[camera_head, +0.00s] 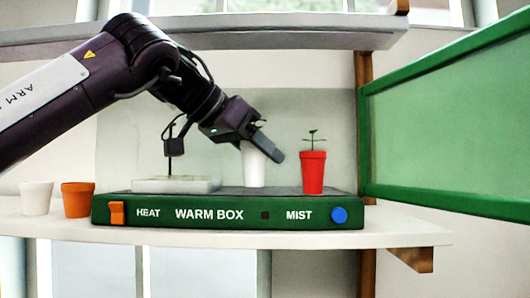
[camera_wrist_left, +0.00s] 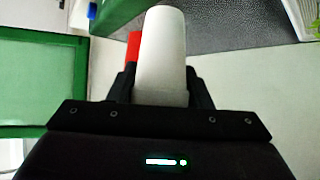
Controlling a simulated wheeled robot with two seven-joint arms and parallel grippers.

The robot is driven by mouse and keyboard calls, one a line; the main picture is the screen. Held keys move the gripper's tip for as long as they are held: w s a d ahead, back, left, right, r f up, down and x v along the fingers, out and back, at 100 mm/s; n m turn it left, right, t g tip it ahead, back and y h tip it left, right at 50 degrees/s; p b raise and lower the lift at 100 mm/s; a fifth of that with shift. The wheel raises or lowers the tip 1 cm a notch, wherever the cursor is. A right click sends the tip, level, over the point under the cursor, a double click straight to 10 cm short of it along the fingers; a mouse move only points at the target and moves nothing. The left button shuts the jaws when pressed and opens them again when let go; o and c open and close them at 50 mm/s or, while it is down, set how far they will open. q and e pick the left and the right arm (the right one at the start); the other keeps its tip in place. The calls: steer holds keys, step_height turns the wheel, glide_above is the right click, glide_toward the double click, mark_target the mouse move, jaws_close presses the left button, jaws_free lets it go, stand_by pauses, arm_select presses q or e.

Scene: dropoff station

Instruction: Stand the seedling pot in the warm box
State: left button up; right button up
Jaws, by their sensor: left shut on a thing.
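The warm box (camera_head: 209,222) is a green base with a dark top, a HEAT switch and a blue MIST knob. My left gripper (camera_head: 257,140) is shut on a white seedling pot (camera_head: 253,168), with a small bit of green showing above the fingers. The pot is upright over the rear of the dark top; I cannot tell whether its bottom touches. In the left wrist view the white pot (camera_wrist_left: 162,60) sits between the fingers of the left gripper (camera_wrist_left: 162,88). My right gripper is not in view.
A red pot with a seedling (camera_head: 313,172) stands on the box's right part. A pale tray (camera_head: 176,186) with a dark post sits on its left. The green-framed panel (camera_head: 445,130) is swung open at right. A white pot (camera_head: 36,198) and an orange pot (camera_head: 78,200) stand left.

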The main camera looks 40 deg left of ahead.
arm_select(q)
steer(key=shift+x, duration=1.05)
steer(key=shift+w+a+f, duration=0.1)
steer(key=shift+a+f, duration=0.05)
steer(key=shift+f, duration=0.15)
steer(key=shift+s, duration=0.3)
steer(key=o, duration=1)
steer(key=shift+w, duration=0.2)
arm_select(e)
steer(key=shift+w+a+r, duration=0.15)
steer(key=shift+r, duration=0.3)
